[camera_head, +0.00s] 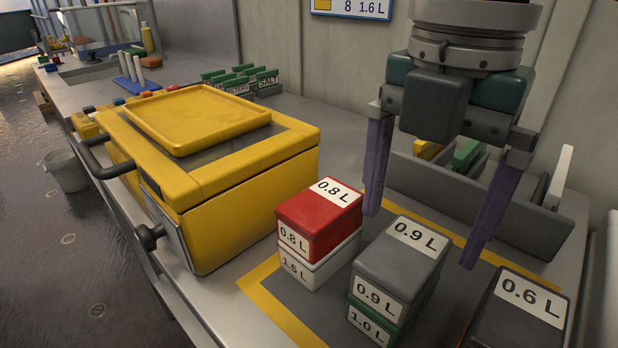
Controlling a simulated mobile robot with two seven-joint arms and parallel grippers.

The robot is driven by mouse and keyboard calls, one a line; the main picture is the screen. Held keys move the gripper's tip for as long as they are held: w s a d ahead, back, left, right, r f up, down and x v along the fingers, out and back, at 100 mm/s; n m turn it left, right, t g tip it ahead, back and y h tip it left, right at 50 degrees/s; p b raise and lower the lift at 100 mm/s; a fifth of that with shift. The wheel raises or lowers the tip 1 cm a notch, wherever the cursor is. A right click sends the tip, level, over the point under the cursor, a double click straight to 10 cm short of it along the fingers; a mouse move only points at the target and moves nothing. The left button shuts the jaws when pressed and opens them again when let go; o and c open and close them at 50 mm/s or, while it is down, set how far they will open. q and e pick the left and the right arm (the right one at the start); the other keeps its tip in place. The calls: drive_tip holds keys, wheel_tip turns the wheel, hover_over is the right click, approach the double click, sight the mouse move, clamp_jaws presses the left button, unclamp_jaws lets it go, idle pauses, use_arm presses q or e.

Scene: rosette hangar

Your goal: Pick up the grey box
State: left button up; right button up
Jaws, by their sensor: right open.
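The grey box (400,262), labelled 0.9 L on its top and front, sits on a green box (371,322) labelled 1.0 L. Both stand on the dark mat with a yellow border on the counter. My right gripper (420,238) comes down from above, its two purple fingers spread wide and empty. The fingertips show at about the level of the grey box's top in the picture, just behind and to either side of it. I cannot tell the exact height gap. My left gripper is not in view.
A red 0.8 L box (318,222) on a white box (316,266) stands left of the grey one. A dark 0.6 L box (520,305) stands right. A large yellow case (255,195) is at left, a grey bin (480,205) behind.

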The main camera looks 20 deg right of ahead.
sight(406, 248)
drive_tip(key=f, duration=0.5)
drive_tip(key=shift+w+f, duration=0.2)
drive_tip(key=shift+f, duration=0.1)
drive_tip(key=c, duration=1.3)
drive_tip(key=shift+r, duration=0.1)
drive_tip(key=shift+c, duration=0.7)
